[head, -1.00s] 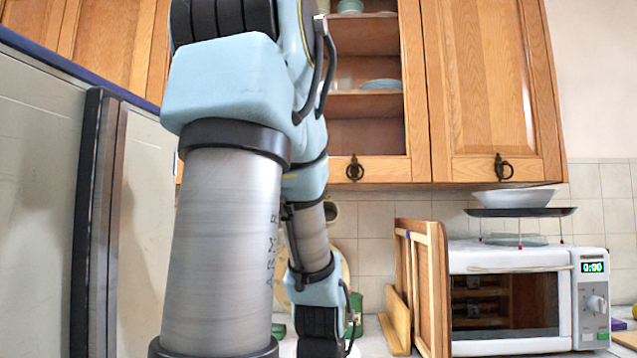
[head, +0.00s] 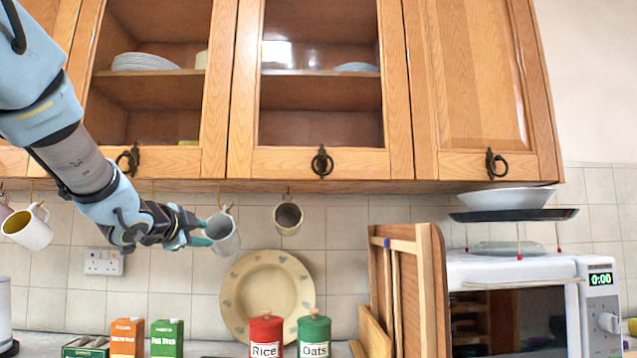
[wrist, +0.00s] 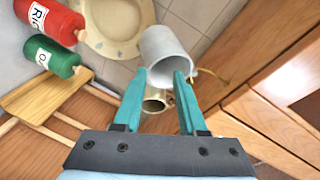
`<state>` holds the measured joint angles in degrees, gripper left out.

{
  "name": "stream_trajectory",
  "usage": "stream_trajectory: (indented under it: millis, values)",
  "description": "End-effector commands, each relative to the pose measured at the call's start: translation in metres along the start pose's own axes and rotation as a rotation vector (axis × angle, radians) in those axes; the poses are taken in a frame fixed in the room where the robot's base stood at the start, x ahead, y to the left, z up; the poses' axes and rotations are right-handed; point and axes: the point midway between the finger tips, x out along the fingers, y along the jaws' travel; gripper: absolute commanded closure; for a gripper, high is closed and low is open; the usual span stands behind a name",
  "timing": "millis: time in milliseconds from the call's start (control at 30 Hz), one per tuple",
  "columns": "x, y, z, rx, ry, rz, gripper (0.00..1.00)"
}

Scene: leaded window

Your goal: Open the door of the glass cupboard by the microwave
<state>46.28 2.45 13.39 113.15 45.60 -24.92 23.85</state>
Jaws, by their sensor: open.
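The glass cupboard door (head: 243,85) nearest the microwave is shut, with a wooden frame and a dark ring handle (head: 321,163) at its bottom middle. Plates show behind its glass. The microwave (head: 515,300) stands below on the right. My gripper (head: 208,233) is at the left, below the cupboards and lower than the handle. It is open. In the wrist view its teal fingers (wrist: 160,76) point at a hanging grey mug (wrist: 165,52), also in the head view (head: 224,236); I cannot tell whether they touch it. The handle is not visible in the wrist view.
A second hanging mug (head: 288,218) is right of the grey one, and a white mug (head: 28,230) hangs at far left. Below are a plate (head: 240,290), red Rice jar (head: 266,328), green Oats jar (head: 314,330) and wooden boards (head: 430,285). Space before the door is clear.

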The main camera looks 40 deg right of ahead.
Motion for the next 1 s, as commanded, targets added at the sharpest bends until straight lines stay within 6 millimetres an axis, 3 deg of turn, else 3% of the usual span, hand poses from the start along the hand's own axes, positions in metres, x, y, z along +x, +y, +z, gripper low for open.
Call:
stream_trajectory:
  millis: [33,100,200,300,533,1000]
  values:
    - [0.008,-0.009,-0.054,0.117,0.141,-0.030,0.59]
    - [0.008,-0.020,-0.114,0.259,0.303,-0.071,0.59]
    - [-0.002,-0.026,-0.179,0.414,0.479,-0.120,0.59]
    - [-0.012,-0.028,-0.218,0.508,0.589,-0.153,0.59]
    - [-0.007,-0.029,-0.247,0.560,0.647,-0.169,0.59]
    - [0.057,-0.028,-0.294,0.556,0.642,-0.167,0.59]
